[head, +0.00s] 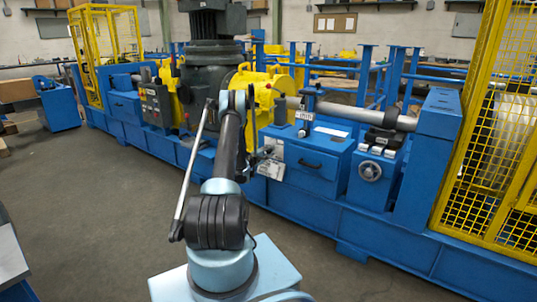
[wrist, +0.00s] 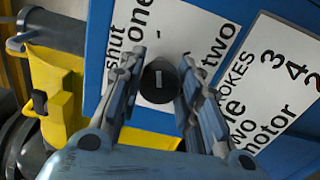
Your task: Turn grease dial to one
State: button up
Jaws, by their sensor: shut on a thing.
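The grease dial (wrist: 158,84) is a small round black knob with a short pale mark on its face, in the wrist view. It sits on a white label plate (wrist: 177,22) with the words "shut", "one" and "two" around it. The pale mark runs roughly up and down in the picture; I cannot tell for sure which word it points at. My gripper (wrist: 161,66) has one finger on each side of the dial and is shut on it. In the head view my gripper (head: 264,156) is at the front of the blue cabinet, and the dial is hidden there.
A second white label (wrist: 265,80) with "strokes" and "motor" is to the right. A yellow part (wrist: 52,95) is at the left of the wrist view. The blue cabinet (head: 312,178) has a handle, and a grey handwheel (head: 370,171) is further right. The floor at left is clear.

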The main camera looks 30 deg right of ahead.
jog(key=shift+s+f, duration=0.1)
jog(key=o, duration=1)
jog(key=shift+o, duration=0.2)
jog(key=v, duration=0.7)
jog(key=shift+a, duration=0.25)
